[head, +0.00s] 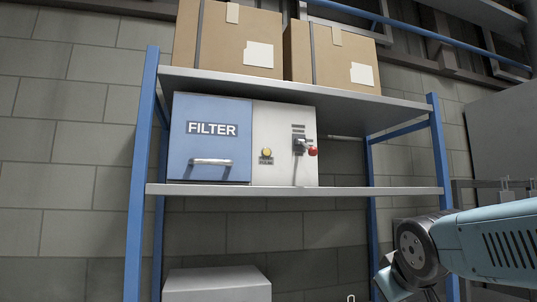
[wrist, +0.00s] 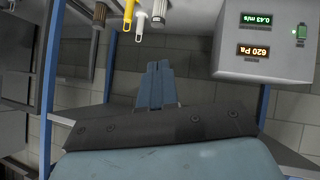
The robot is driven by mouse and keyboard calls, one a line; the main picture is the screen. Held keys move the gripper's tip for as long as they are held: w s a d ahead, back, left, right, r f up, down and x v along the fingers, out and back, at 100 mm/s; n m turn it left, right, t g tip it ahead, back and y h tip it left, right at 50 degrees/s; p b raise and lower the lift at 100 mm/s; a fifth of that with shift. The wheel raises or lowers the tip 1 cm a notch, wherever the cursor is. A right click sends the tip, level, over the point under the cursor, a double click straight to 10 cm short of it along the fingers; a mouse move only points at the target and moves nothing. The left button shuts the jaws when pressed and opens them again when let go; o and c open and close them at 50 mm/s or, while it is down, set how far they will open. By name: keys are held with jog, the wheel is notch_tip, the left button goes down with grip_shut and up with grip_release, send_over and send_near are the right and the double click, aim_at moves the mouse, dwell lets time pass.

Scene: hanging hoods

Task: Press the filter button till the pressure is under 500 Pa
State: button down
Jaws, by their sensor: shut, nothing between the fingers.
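The filter unit (head: 222,108) sits on the middle shelf in the head view, with a blue door marked FILTER and a grey panel. A round yellow button (head: 266,152) is on that panel. In the wrist view a grey box shows an amber pressure display (wrist: 253,50) reading 620 Pa, upside down. Above it a green display (wrist: 262,19) reads about 0.43 m/s. My gripper (wrist: 159,64) is shut and empty in the wrist view, left of the display box. In the head view my arm is at lower right, and the fingers cannot be made out.
The blue-framed shelf (head: 300,190) carries two cardboard boxes (head: 228,45) on top. A red knob (head: 312,151) and a cable are right of the button. A grey box (head: 217,284) stands below. Yellow and white handles (wrist: 129,14) hang at the wrist view's top.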

jog(key=w+a+r+n+t+y, duration=0.2)
jog(key=w+a+r+n+t, duration=0.15)
jog(key=w+r, duration=0.45)
jog(key=w+a+r+n+t+y, duration=0.2)
jog(key=w+r+n+t, duration=0.3)
jog(key=r, duration=0.6)
jog(key=w+a+r+n+g+y, duration=0.3)
jog(key=a+r+n+y, duration=1)
jog(key=n, duration=0.4)
jog(key=a+y, duration=0.1)
jog(key=y, duration=0.1)
jog(key=shift+w+r+g+y, duration=0.2)
jog(key=shift+r+g+y, duration=0.1)
jog(key=shift+g, duration=0.05)
jog(key=shift+w+a, duration=0.1)
send_near(267, 152)
jog(key=shift+w+a+r, duration=0.2)
jog(key=shift+a+r, duration=0.55)
jog(key=shift+a, duration=0.05)
jog(key=shift+w+a+r, duration=0.25)
jog(key=shift+a+r, duration=0.5)
jog(key=shift+a, duration=0.05)
jog(key=shift+w+a+r, duration=0.2)
jog(key=shift+a+r, duration=0.55)
jog(key=shift+a, duration=0.05)
jog(key=shift+w, duration=0.1)
jog(key=shift+w+a+r, duration=0.1)
jog(key=shift+w, duration=0.1)
